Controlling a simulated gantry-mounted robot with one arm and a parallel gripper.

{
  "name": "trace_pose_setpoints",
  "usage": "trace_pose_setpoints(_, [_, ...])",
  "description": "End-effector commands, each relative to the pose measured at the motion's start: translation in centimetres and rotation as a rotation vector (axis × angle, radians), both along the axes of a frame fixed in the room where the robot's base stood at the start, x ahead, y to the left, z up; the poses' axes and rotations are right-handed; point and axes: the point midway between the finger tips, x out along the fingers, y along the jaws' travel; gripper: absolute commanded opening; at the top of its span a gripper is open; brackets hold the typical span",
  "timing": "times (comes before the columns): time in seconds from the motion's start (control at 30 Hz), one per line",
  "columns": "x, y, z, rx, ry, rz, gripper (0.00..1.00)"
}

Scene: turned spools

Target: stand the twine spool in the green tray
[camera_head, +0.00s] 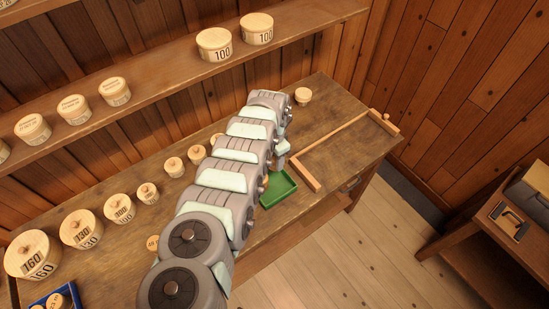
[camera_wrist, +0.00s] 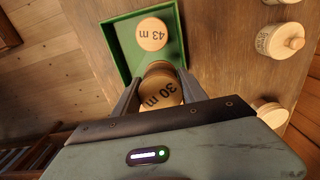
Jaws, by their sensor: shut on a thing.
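The green tray (camera_head: 278,190) lies on the workbench near its front edge, partly behind my arm in the head view. The wrist view shows its green wall (camera_wrist: 112,47) and, inside it, a pale wooden spool marked 43 m (camera_wrist: 151,34). My gripper (camera_wrist: 159,84) is shut on a wooden spool marked 30 m (camera_wrist: 160,98), between its two fingers beside the tray's near edge. I cannot tell whether the held spool touches anything below. My arm hides it in the head view. No word "twine" is readable on either spool.
Several numbered round wooden boxes (camera_head: 82,229) stand along the bench's left. A wooden L-shaped frame (camera_head: 306,173) lies right of the tray. A small lidded piece (camera_head: 303,96) stands at the back. Lidded pieces (camera_wrist: 280,40) stand right of the tray in the wrist view.

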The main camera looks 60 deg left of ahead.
Motion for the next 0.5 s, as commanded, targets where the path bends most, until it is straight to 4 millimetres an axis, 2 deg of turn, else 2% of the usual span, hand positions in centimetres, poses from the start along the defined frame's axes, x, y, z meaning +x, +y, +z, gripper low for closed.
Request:
trace_pose_setpoints(0.03, [0.0,0.0,-1.1,0.000,0.000,0.000,0.08])
trace_pose_setpoints(0.5, [0.1,-0.1,-6.5,0.000,0.000,0.000,0.08])
